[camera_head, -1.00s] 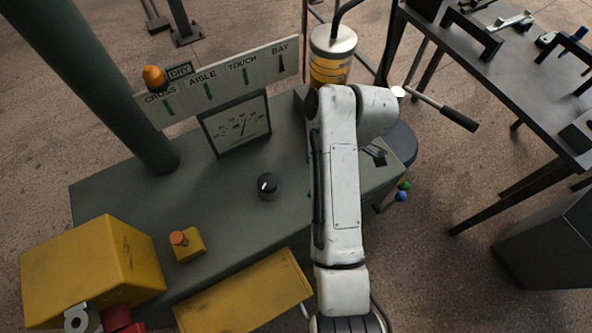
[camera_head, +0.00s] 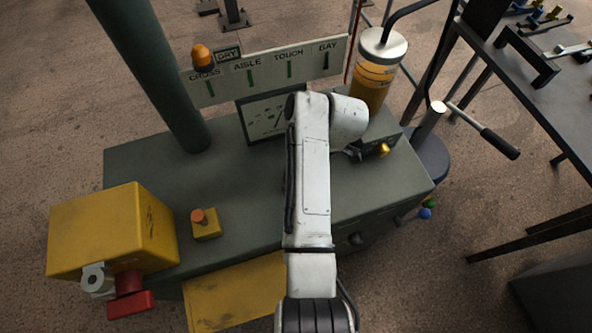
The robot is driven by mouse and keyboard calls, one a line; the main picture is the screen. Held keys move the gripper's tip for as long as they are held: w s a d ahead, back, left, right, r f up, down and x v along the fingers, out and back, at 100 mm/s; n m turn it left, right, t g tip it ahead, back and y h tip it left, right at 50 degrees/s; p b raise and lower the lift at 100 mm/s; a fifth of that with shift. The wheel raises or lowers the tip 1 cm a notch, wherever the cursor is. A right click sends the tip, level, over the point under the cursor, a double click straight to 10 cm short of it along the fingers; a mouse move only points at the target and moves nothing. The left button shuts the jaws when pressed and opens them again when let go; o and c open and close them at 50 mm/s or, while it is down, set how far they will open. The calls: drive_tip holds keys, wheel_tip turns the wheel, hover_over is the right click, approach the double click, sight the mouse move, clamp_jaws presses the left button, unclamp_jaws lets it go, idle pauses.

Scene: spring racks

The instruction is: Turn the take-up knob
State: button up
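A small round brass-coloured knob (camera_head: 383,150) shows on the right part of the grey-green cabinet top, just right of my arm. I cannot tell for sure that it is the take-up knob. A dark piece that looks like my gripper (camera_head: 353,154) sticks out from behind my white arm, close to the left of the brass knob. Whether they touch is not clear. The fingers are too small and too hidden to show whether they are open or shut. The black dial with a white mark is hidden, apparently behind my arm.
The cabinet (camera_head: 160,165) carries a yellow box (camera_head: 115,230), an orange button (camera_head: 204,224), a gauge panel (camera_head: 262,118) partly behind my arm, and a sign board (camera_head: 265,72). A yellow-banded cylinder (camera_head: 372,75) stands behind. A dark table (camera_head: 560,95) is at right.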

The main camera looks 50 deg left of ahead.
drive_tip(key=shift+s+a+f, duration=0.1)
drive_tip(key=shift+s+f, duration=0.05)
drive_tip(key=shift+f, duration=0.25)
drive_tip(key=c, duration=1)
drive_tip(key=shift+r+m+p, duration=0.1)
drive_tip(key=shift+m+p, duration=0.2)
drive_tip(key=shift+p, duration=0.1)
